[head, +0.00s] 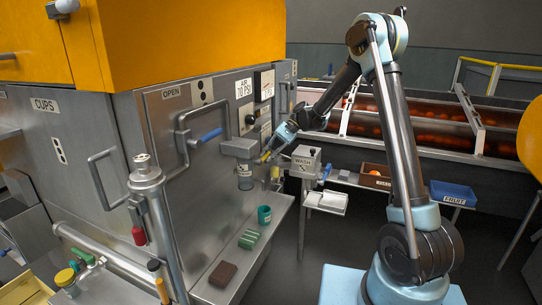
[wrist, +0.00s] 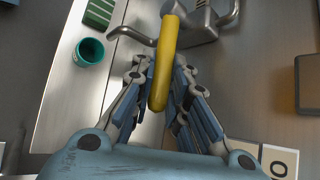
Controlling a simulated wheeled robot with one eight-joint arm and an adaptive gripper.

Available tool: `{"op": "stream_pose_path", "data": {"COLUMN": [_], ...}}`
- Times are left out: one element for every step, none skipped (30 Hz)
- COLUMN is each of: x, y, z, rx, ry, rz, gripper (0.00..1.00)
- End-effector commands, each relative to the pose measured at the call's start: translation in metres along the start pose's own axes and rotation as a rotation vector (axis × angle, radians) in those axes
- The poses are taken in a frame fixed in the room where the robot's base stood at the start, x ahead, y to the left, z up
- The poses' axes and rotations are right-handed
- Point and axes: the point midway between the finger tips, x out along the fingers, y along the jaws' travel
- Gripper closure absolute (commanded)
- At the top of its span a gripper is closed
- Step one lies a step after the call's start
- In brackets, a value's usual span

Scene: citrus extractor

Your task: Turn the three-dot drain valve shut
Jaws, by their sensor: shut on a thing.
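My gripper (wrist: 158,100) has its fingers on both sides of a yellow lever handle (wrist: 163,62) and is shut on it. The handle joins a grey metal hub (wrist: 172,8) at its upper end in the wrist view. In the head view my gripper (head: 272,152) is at the front of the steel machine, beside a grey fitting (head: 240,148) with a clear cup below it, and only a little yellow shows there. No three-dot mark shows on the held handle, so I cannot tell from a mark which valve it is.
A grey WASH box (head: 306,160) is right of my gripper. A dotted plate (head: 58,150) is on the CUPS door.

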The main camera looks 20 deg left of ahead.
Motion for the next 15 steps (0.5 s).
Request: {"op": "stream_pose_path", "data": {"x": [-0.0025, -0.0025, -0.0026, -0.0026, -0.0026, -0.0026, -0.0026, -0.0026, -0.0025, -0.0025, -0.0023, -0.0019, -0.0016, -0.0013, -0.001], "y": [0.0007, 0.0007, 0.0007, 0.0008, 0.0008, 0.0008, 0.0008, 0.0008, 0.0008, 0.0008, 0.0007, 0.0005, 0.0004, 0.0002, 0.0001], "z": [-0.0033, -0.0034, -0.0034, -0.0035, -0.0035, -0.0035, -0.0035, -0.0035, -0.0035, -0.0035, -0.0033, -0.0028, -0.0025, -0.0021, -0.0018], "rx": [0.004, 0.004, 0.004, 0.004, 0.004, 0.004, 0.004, 0.004, 0.004, 0.004, 0.003, 0.003, 0.002, 0.002, 0.002], "ry": [0.007, 0.007, 0.007, 0.007, 0.007, 0.007, 0.007, 0.007, 0.008, 0.007, 0.007, 0.006, 0.006, 0.005, 0.004], "rz": [-0.002, -0.002, -0.002, -0.002, -0.002, -0.002, -0.002, -0.001, -0.001, -0.001, -0.001, -0.001, -0.001, -0.001, 0.0], "gripper": [1.0, 1.0, 1.0, 1.0, 1.0, 1.0, 1.0, 1.0, 0.81, 0.74, 0.67, 0.65, 0.65, 0.65, 0.65]}}
